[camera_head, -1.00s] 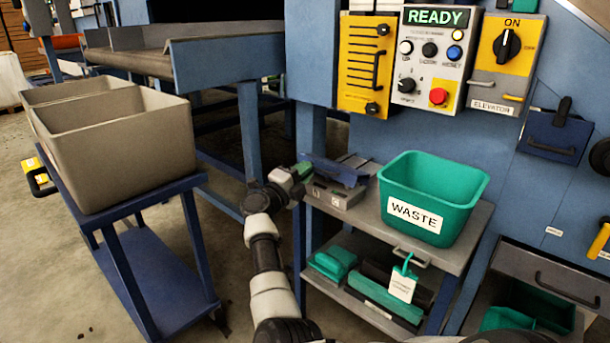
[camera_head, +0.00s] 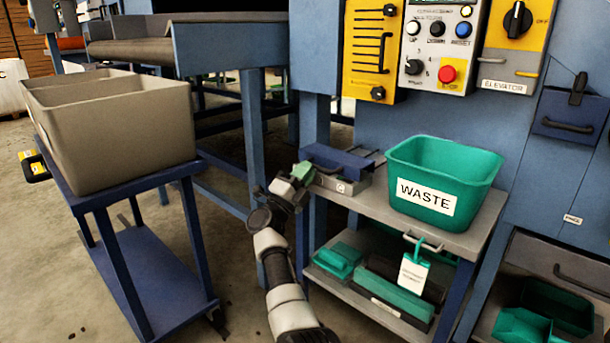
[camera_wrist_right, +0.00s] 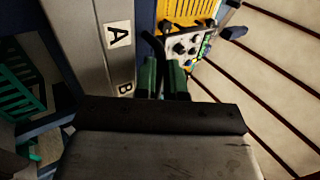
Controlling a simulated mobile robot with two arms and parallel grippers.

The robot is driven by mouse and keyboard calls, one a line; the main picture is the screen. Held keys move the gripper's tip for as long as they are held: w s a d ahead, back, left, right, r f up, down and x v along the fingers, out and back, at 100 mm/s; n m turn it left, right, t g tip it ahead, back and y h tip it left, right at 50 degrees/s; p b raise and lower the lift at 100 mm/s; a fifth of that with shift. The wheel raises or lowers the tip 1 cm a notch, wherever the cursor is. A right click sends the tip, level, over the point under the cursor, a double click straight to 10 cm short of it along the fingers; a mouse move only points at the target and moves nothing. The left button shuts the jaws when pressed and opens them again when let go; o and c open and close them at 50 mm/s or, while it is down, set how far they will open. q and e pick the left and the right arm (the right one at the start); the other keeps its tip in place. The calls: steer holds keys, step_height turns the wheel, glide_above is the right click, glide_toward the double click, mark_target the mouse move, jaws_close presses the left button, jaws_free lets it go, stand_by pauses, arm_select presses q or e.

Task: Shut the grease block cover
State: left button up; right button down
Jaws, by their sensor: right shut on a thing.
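The grease block appears to be the grey block (camera_head: 350,192) with letter labels, on the top shelf of the grey trolley, left of the waste bin. Its blue cover (camera_head: 345,160) lies over part of its top; how far it stands open is hard to tell. In the right wrist view, the grey block (camera_wrist_right: 88,40) shows labels A and B. My right gripper (camera_head: 301,172) is at the cover's left end, its green fingers (camera_wrist_right: 164,80) closed around a dark part, seemingly the cover's handle. The fingers hide most of the grip. My left gripper is out of view.
A green waste bin (camera_head: 447,165) stands close right of the block. Green items (camera_head: 395,290) lie on the lower shelf. A blue cart with beige crates (camera_head: 120,135) stands at left. The control panel (camera_head: 440,45) is on the wall behind.

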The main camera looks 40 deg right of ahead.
steer(key=shift+d, duration=0.1)
steer(key=c, duration=1.2)
jaws_free()
steer(key=shift+s, duration=0.1)
